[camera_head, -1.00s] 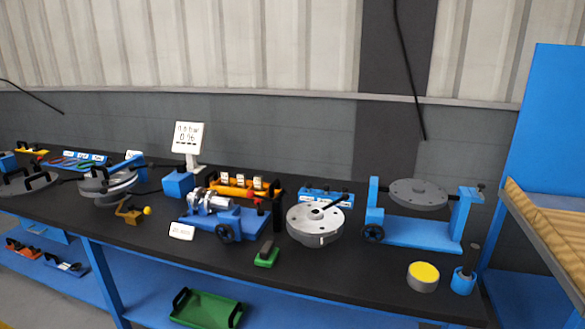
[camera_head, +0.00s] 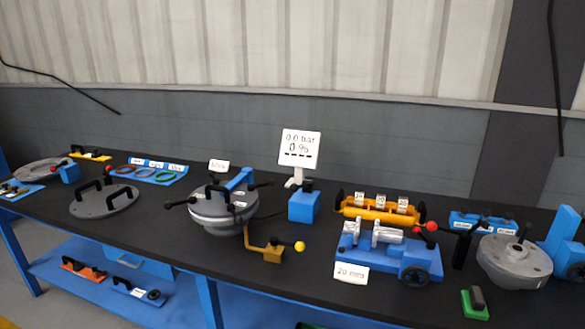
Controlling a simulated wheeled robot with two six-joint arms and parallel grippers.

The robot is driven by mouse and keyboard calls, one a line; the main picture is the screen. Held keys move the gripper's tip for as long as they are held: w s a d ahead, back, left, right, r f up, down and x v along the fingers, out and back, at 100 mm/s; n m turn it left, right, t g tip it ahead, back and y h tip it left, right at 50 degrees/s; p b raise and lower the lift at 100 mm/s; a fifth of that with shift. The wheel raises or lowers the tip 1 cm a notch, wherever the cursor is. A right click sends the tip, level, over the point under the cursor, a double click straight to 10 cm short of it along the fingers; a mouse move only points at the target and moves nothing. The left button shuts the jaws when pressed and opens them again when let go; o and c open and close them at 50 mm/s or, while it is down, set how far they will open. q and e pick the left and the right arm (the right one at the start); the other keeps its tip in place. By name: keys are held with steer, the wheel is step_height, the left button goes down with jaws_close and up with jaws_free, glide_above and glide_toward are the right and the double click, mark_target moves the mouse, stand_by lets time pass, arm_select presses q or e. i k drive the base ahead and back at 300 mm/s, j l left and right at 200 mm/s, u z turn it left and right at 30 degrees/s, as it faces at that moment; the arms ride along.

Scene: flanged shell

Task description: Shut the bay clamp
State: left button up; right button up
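I cannot tell for sure which part is the bay clamp. A grey round flanged shell (camera_head: 222,212) stands on the bench left of centre. A blue bar (camera_head: 239,180) with black handles near it lies over its top. A yellow crank bracket (camera_head: 266,251) with a yellow ball knob (camera_head: 299,246) sticks out at its front right. Further right, a blue fixture (camera_head: 388,262) with red knobs holds bright metal cylinders (camera_head: 386,235) and has a black handwheel. Neither gripper is in view.
The black bench (camera_head: 140,230) runs across the view. A grey lid with handles (camera_head: 104,201) lies left. A white sign (camera_head: 299,149), a blue block (camera_head: 304,206), a yellow rack (camera_head: 380,209), a grey drum (camera_head: 514,260) and a green block (camera_head: 475,303) stand on it. The bench front is partly clear.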

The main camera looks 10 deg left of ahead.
mark_target(108, 167)
steer(key=j, duration=0.6)
steer(key=i+j+u, duration=0.1)
steer(key=j, duration=1.1)
steer(key=i+j, duration=0.15)
steer(key=j, duration=0.45)
steer(key=j+u, duration=0.1)
steer(key=j, duration=0.5)
